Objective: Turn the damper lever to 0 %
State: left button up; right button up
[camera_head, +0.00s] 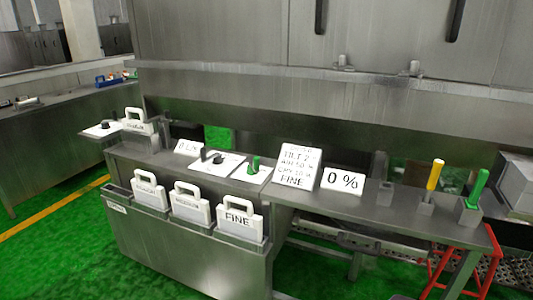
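Two upright levers stand at the right end of the steel bench: one with a yellow handle (435,175) and one with a green handle (478,186), each on a grey block. Neither has a readable label, so I cannot tell which is the damper lever. A white sign reading "0 %" (343,181) stands left of them. A small green handle (254,165) stands on a white plate further left. Neither of my grippers shows.
The steel bench (375,207) carries a white plate with a black knob (217,158). White handled plates, one marked "FINE" (239,218), stand in a front bin (190,250). A large steel machine (240,95) stands behind. A red stool (440,266) is beneath the right end.

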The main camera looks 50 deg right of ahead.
aim_at(218, 158)
jog(key=z, duration=1.15)
jog(key=i+j, duration=0.4)
jog(key=i+z, duration=0.05)
